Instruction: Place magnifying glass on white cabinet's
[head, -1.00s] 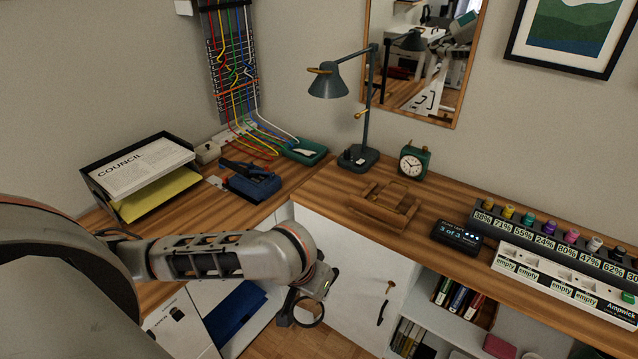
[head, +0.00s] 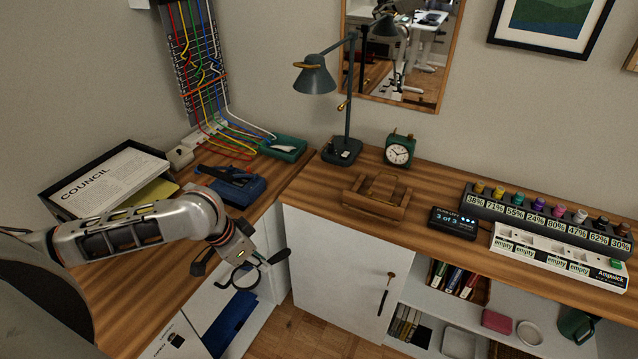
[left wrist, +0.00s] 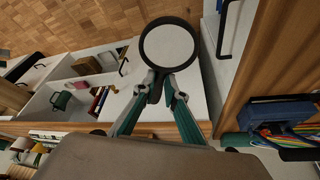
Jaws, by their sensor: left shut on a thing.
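My left gripper (head: 243,264) is shut on the magnifying glass (head: 233,283), which has a black round rim and a pale lens. In the left wrist view the lens (left wrist: 168,47) extends beyond the fingertips (left wrist: 160,84); its grip is largely hidden between the fingers. The gripper is in front of the desk edge, left of the white cabinet (head: 335,275). The cabinet is under the wooden top, with its door closed. It also shows behind the fingers in the left wrist view (left wrist: 190,92). My right gripper is out of view.
The wooden top holds a desk lamp (head: 316,76), a green clock (head: 399,150), a wooden holder (head: 375,200), a small display (head: 453,223) and bottle racks (head: 545,217). A paper tray (head: 60,205) and blue tool holder (head: 238,190) are at left. Open shelves (head: 465,305) adjoin the cabinet.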

